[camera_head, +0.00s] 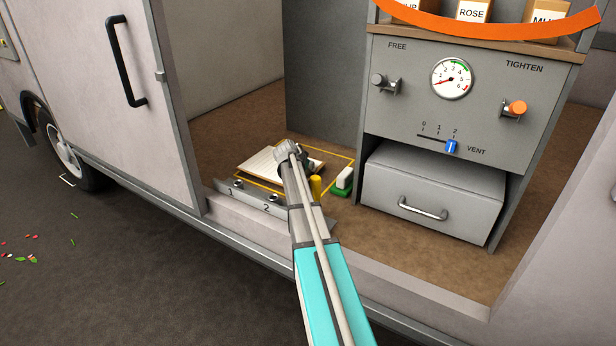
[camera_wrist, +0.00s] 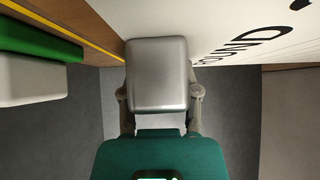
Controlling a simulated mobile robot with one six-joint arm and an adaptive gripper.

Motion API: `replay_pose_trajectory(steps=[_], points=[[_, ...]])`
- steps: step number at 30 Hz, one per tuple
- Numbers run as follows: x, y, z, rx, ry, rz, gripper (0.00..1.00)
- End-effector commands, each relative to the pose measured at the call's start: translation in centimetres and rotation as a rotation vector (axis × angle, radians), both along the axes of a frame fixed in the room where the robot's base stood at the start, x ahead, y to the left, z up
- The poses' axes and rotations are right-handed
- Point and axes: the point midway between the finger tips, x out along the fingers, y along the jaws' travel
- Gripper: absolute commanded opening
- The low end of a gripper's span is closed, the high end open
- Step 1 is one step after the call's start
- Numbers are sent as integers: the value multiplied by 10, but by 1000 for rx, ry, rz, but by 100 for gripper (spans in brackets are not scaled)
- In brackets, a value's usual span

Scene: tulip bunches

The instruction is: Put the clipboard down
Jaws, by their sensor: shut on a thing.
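The clipboard (camera_head: 264,161), a brown board with a white sheet, is at the van floor inside a yellow outline (camera_head: 338,172). I cannot tell whether it rests on the floor or is just above it. My gripper (camera_head: 291,150) reaches in from the front and hides part of the board. In the wrist view my gripper (camera_wrist: 159,98) is shut on a silver block, apparently the clipboard's clip (camera_wrist: 157,75). The sheet (camera_wrist: 235,25) with dark lettering ending in "OUND" shows beside it.
A green and white block (camera_head: 342,181) and a yellow post (camera_head: 316,187) stand close to the right of my arm. A metal strip marked with numbers (camera_head: 250,198) lies in front. A grey cabinet with a drawer (camera_head: 428,193) stands to the right. The van door (camera_head: 120,90) is at left.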

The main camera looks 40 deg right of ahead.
Motion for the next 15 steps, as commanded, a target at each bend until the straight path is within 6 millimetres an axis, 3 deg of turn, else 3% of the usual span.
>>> replay_pose_trajectory(steps=[6, 15], points=[[0, 0, -22, 0, -1, -1, 0], [0, -1, -27, -1, -1, -1, 0]])
